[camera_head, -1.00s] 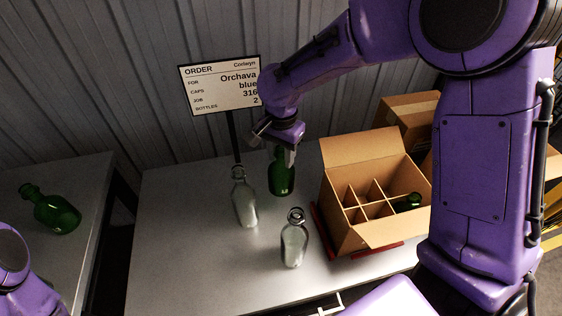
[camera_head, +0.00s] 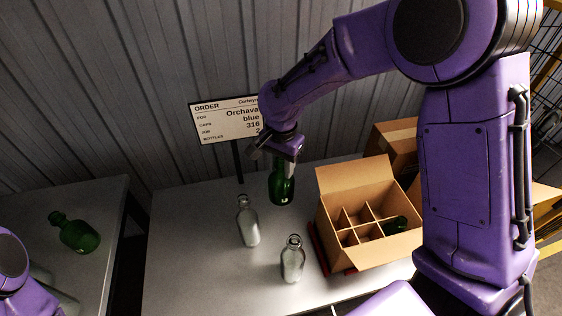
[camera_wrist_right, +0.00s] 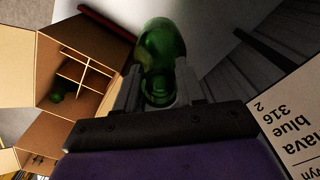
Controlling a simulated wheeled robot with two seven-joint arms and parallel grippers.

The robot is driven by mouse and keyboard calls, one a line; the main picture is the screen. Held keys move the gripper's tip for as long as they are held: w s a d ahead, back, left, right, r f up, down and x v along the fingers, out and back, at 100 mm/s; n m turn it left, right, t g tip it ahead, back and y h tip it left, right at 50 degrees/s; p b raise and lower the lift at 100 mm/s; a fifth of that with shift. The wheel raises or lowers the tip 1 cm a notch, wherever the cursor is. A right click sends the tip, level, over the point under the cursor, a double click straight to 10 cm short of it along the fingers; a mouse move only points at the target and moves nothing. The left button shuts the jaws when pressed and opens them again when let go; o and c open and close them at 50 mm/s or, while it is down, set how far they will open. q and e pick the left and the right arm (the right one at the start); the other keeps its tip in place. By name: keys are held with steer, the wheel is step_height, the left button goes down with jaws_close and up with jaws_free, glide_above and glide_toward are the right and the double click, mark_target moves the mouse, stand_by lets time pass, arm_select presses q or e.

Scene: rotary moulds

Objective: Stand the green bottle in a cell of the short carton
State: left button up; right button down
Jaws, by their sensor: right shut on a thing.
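My right gripper (camera_head: 285,152) is shut on a green bottle (camera_head: 282,186), which hangs upright below the fingers, seemingly a little above the table. In the right wrist view the same bottle (camera_wrist_right: 160,50) sits between the fingers. The open carton with divider cells (camera_head: 338,256) stands to the right of the held bottle, its flaps spread. One of its cells on the right holds another green bottle (camera_head: 397,225); the other visible cells look empty. The carton also shows at the left of the wrist view (camera_wrist_right: 92,99). My left gripper is out of view.
Two clear bottles (camera_head: 248,222) (camera_head: 292,260) stand on the table left of the carton. An order sign (camera_head: 225,120) stands behind.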

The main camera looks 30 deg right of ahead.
step_height(320, 180, up, 5)
steer(key=p, duration=0.4)
steer(key=shift+f+p, duration=0.15)
steer(key=shift+p, duration=0.2)
steer(key=shift+r+b, duration=0.3)
steer(key=shift+r, duration=0.85)
